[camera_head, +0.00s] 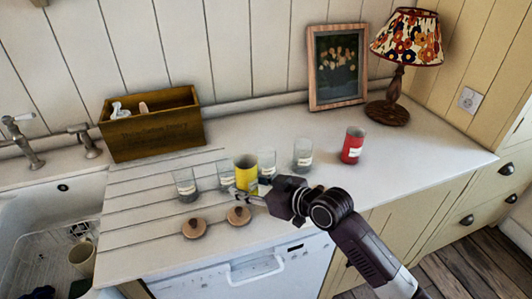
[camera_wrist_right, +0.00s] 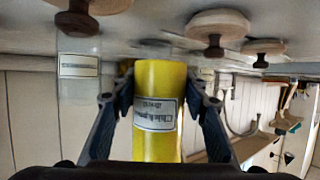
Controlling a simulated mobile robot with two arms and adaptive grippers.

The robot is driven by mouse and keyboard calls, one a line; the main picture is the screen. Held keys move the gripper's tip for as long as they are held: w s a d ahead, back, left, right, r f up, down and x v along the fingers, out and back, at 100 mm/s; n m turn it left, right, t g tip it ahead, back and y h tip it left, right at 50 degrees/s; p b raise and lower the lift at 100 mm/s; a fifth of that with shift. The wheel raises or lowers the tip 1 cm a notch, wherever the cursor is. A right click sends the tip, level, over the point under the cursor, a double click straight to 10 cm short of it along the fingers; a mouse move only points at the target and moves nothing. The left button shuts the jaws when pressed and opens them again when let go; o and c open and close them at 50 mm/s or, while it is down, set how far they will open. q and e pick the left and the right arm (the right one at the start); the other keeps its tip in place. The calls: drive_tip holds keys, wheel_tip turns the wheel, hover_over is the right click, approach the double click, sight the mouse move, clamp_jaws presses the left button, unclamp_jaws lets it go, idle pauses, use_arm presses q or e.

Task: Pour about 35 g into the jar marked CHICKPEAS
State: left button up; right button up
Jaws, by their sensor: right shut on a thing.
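My right gripper (camera_head: 250,196) is shut on a yellow tin (camera_head: 246,172), its fingers on either side. In the right wrist view, the tin (camera_wrist_right: 160,90) appears upside down; its label (camera_wrist_right: 155,114) seems to read "Chickpeas". I cannot tell whether the tin touches the counter. Clear glass jars with pale labels stand in a row: one at the left (camera_head: 185,184), one just left of the tin (camera_head: 226,176), one just right of it (camera_head: 267,163), and another further right (camera_head: 303,154). Their label words are too small to read. My left gripper is not in view.
Wooden lids (camera_head: 194,229) (camera_head: 238,216) lie at the counter's front edge. A red tin (camera_head: 352,146) stands right of the jars. Behind are a wooden box (camera_head: 150,135), a framed picture (camera_head: 337,65) and a lamp (camera_head: 396,75). The sink (camera_head: 30,205) is left. The right counter is clear.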

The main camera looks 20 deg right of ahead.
drive_tip(key=shift+d+f, duration=0.1)
